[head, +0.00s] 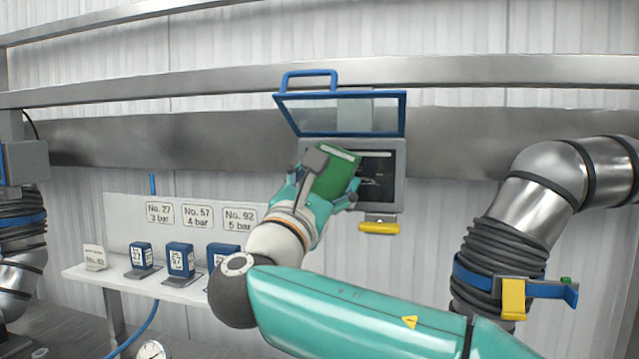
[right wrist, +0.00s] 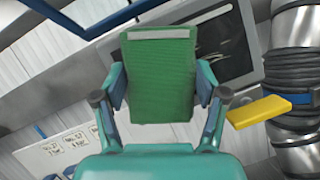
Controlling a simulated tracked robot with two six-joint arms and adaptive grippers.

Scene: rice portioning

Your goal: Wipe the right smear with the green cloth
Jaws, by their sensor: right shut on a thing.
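My right gripper (head: 333,177) is shut on the green cloth (head: 338,172), a folded block with a pale strip along its top edge. In the right wrist view, the cloth (right wrist: 160,82) sits between the two fingers of the gripper (right wrist: 161,88). The cloth is in front of the left part of a dark panel (head: 378,166) in a grey frame on the wall. I cannot tell whether it touches the panel. Faint pale marks show on the visible right part of the panel, but I cannot make out the right smear clearly. My left gripper is not in view.
A blue-framed clear lid (head: 350,118) stands raised above the panel. A yellow handle (head: 380,227) juts out below it. A shelf (head: 180,290) with blue blocks and number labels is at left. A thick ribbed pipe with a yellow-tabbed blue clamp (head: 485,275) stands at right.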

